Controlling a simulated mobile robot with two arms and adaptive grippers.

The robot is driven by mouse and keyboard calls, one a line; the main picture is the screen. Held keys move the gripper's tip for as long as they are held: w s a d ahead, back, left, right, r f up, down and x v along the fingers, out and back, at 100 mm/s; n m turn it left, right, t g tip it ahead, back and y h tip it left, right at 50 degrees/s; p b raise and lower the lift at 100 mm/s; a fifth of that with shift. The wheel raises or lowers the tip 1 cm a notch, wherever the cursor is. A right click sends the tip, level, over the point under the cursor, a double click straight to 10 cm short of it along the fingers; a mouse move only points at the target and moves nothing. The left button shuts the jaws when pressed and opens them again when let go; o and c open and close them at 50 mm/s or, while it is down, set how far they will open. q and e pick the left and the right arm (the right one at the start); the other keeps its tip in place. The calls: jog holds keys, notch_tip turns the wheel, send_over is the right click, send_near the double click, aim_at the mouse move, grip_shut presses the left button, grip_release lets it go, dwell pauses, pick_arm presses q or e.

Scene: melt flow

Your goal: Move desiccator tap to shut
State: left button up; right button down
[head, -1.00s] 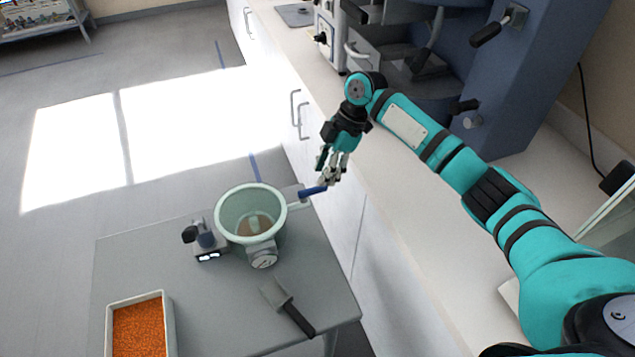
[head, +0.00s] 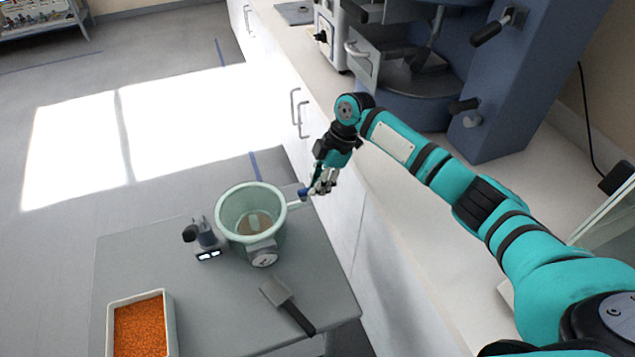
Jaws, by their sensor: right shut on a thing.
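The desiccator (head: 232,222) is a pale green, round, open-topped vessel with a gauge on its front, standing on a grey cart. A pale stem runs from its right side to the blue tap handle (head: 303,193). My right gripper (head: 318,190) is shut on the tap handle, at the right of the desiccator beside the white cabinet. The fingers hide most of the handle, so its exact angle cannot be told. My left gripper is not in view.
On the grey cart (head: 215,320) are a tray of orange granules (head: 140,325), a small device with a lit display (head: 208,253) and a scraper with a black handle (head: 290,308). A white counter (head: 400,235) with machines runs along the right.

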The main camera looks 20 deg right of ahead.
jog(key=shift+s+r+m+p, duration=0.15)
jog(key=shift+m+p, duration=0.15)
jog(key=shift+p, duration=0.3)
jog(key=shift+s+a+m+t+h+p, duration=0.55)
jog(key=shift+m+t+p, duration=0.25)
jog(key=shift+m+p, duration=2.25)
jog(key=shift+s+a+m+t+h+p, duration=0.65)
jog(key=shift+m+p, duration=1.55)
jog(key=shift+p, duration=1.55)
jog(key=shift+s+a+m+t+h+p, duration=0.5)
jog(key=shift+m+t+p, duration=0.45)
jog(key=shift+m+p, duration=2.1)
jog(key=shift+w+d+n+p, duration=0.1)
jog(key=shift+n+p, duration=0.2)
jog(key=shift+p, duration=0.1)
jog(key=c, duration=1.3)
grip_release()
